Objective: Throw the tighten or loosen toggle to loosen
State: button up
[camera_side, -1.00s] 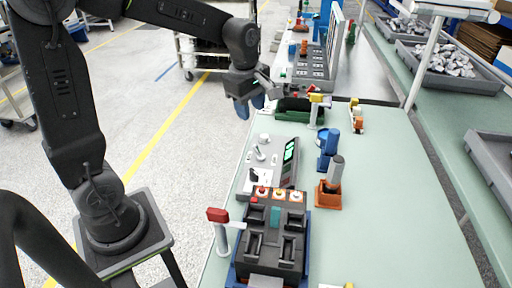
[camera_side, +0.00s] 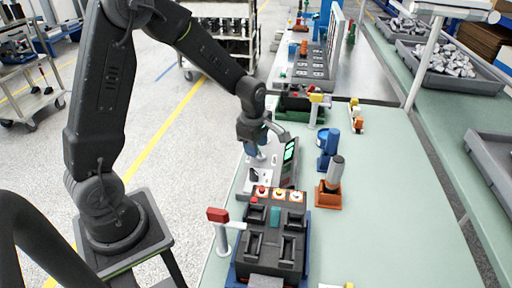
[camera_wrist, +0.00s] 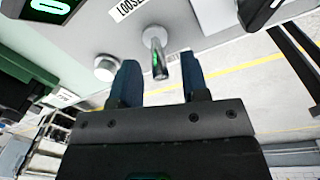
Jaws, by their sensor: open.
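The toggle (camera_wrist: 156,52) is a short metal lever on a light grey panel (camera_wrist: 205,20). In the wrist view it stands between and just beyond my gripper's two blue fingertips (camera_wrist: 158,75). A label (camera_wrist: 128,8) reading "LOOSE…" is partly cut off at the top edge beside it. My gripper is open and empty; I cannot tell whether a finger touches the lever. In the side view my gripper (camera_side: 256,156) is low over the panel (camera_side: 258,180) and hides the toggle.
A white round knob (camera_wrist: 106,67) sits left of the toggle. A lit display (camera_side: 290,150) stands on the panel's right. A dark box with buttons (camera_side: 275,230) and a red-topped post (camera_side: 218,215) are in front.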

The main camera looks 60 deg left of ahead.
jog(key=shift+f, duration=0.6)
grip_shut()
